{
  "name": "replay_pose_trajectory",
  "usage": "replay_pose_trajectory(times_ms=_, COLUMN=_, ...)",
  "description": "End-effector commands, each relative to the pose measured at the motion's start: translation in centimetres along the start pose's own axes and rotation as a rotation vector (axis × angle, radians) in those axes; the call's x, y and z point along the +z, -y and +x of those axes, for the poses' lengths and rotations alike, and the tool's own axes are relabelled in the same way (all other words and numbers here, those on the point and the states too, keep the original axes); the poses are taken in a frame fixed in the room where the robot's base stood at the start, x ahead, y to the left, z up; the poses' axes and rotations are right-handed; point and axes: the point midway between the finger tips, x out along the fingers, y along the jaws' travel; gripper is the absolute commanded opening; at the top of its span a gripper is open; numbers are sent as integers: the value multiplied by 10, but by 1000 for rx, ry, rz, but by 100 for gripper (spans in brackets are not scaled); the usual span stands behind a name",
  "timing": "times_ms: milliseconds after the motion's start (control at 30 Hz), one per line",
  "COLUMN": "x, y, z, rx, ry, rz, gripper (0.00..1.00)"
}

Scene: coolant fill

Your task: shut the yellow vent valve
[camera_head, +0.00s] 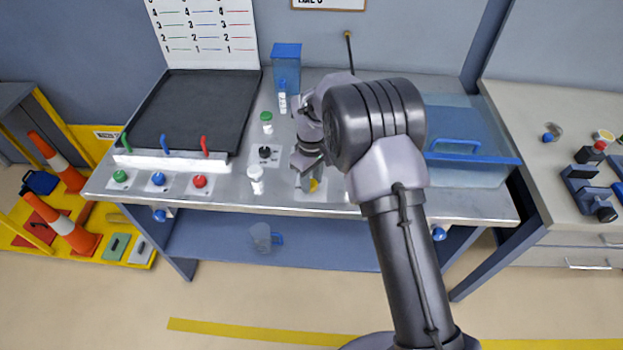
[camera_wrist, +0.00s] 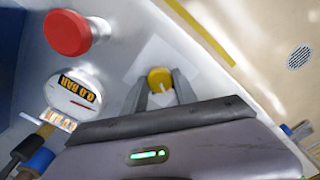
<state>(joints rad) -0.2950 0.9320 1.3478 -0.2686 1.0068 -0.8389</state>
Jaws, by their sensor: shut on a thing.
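The yellow vent valve (camera_wrist: 160,78) is a round knob with a pale pointer mark, on a white plate (camera_wrist: 148,60) on the bench top. My gripper (camera_wrist: 163,92) has its two fingers on either side of the knob and is shut on it. In the head view my gripper (camera_head: 308,178) comes down onto the bench near its front edge, and only a small bit of the yellow knob (camera_head: 314,185) shows beside the fingers. The fingers and wrist hide the rest of it there.
A red button (camera_wrist: 68,33) and a gauge reading 0.0 BAR (camera_wrist: 77,92) lie close by in the wrist view. A blue clear bin (camera_head: 470,175) is to the right.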

Motion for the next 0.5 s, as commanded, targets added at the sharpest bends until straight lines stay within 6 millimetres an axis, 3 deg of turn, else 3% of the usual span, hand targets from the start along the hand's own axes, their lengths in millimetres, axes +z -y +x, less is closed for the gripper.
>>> replay_pose_trajectory(times_ms=500, x=0, y=0, z=0, rx=0, ry=0, rz=486, gripper=0)
